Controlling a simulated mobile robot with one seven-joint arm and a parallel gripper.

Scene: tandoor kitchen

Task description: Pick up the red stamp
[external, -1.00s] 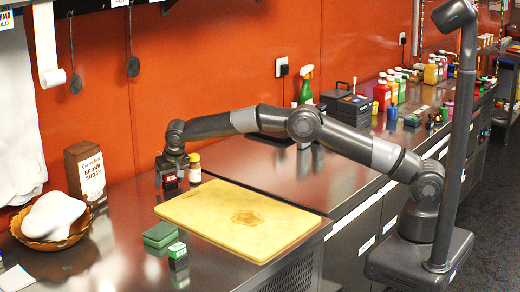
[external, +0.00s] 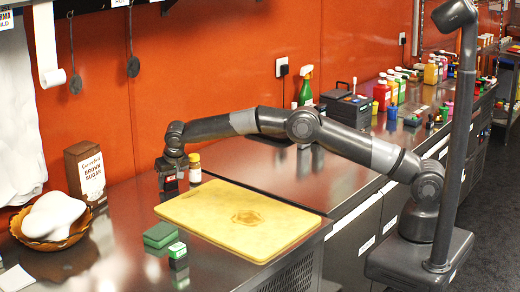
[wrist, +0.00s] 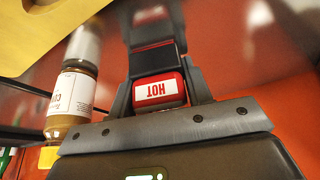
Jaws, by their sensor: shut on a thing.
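The red stamp (wrist: 158,91) shows in the wrist view between my two fingers. It has a dark body and a white label reading "HOT". My gripper (external: 170,184) is shut on it at the back of the counter, left of a spice bottle. In the external view the red stamp (external: 169,179) is mostly hidden by the fingers. I cannot tell whether its base touches the counter.
The spice bottle (external: 195,168) stands close to the right of my gripper. A brown sugar box (external: 85,172) is to the left. A yellow cutting board (external: 200,213), a dark green pad (external: 160,235) and a green stamp (external: 177,251) lie in front.

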